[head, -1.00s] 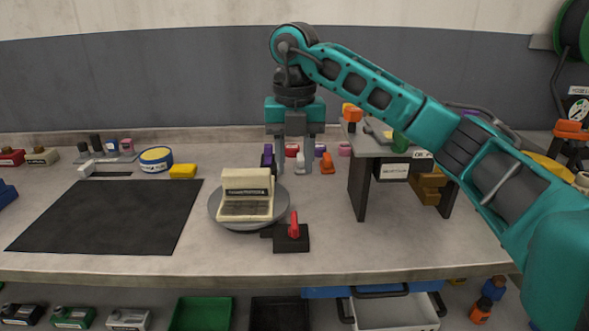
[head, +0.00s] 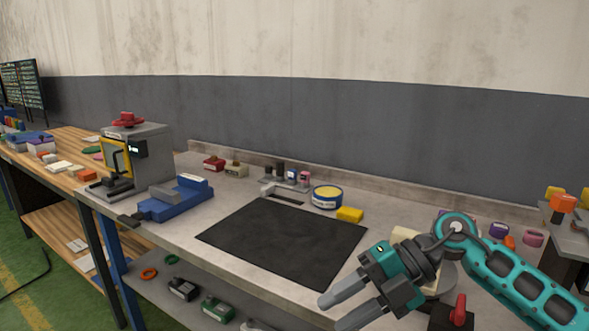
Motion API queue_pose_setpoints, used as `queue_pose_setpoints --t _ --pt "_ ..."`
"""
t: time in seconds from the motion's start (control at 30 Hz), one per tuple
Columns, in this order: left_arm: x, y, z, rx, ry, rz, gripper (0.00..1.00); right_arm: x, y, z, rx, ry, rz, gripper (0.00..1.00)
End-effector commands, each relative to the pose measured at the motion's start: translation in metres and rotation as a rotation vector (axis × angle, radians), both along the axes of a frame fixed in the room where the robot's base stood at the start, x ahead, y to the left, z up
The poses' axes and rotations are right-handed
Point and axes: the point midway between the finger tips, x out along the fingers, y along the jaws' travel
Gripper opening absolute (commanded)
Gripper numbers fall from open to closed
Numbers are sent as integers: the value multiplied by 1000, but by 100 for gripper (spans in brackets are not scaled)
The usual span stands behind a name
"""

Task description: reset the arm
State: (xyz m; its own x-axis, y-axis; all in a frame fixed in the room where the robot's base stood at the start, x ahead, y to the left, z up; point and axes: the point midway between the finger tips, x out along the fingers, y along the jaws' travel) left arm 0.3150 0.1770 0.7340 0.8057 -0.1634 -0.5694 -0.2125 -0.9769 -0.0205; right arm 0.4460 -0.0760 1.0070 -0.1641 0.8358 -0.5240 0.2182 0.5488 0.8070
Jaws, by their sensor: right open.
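My right gripper (head: 342,307) is open and empty. It points to the lower left, in front of the bench's front edge near the black mat (head: 283,242). My right arm comes in from the lower right. It partly hides the cream block-shaped item (head: 402,234) on the round grey turntable (head: 447,270). The red lever (head: 458,311) shows at the bottom right, just right of the gripper. My left gripper is not in view.
A blue vise (head: 176,200) and a grey machine with a red knob (head: 146,153) stand on the left. A yellow block (head: 349,214) and a round blue-and-yellow tin (head: 327,196) lie behind the mat. A lower shelf holds green and black items (head: 217,309). The mat is clear.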

Motion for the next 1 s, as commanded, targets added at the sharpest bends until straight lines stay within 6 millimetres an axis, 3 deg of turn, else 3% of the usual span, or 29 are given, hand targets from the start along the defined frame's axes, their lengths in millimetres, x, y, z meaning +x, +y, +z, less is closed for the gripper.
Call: queue_pose_setpoints --t 0.03,0.1,0.2,0.37,0.47,0.57,0.67,0.77,0.9,1.0 --pt "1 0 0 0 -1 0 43 -10 20 -1 136 30 -14 40" --pt "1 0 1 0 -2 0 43 -16 40 5 322 65 -64 40" --pt "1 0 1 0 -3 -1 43 -18 55 14 564 126 -186 40" --pt "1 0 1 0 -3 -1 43 -5 49 12 870 247 -487 40" --pt "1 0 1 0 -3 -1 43 5 29 -7 994 341 -729 40" --pt "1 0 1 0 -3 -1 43 11 3 -41 1057 447 -998 40" --pt "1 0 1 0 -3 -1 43 4 -27 -89 1057 569 -1273 40" --pt "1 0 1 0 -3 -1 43 -17 -54 -144 996 697 -1534 40" --pt "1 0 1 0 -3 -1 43 -66 -83 -214 845 877 -1833 40" --pt "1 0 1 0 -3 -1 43 -99 -94 -247 743 972 -1962 40"
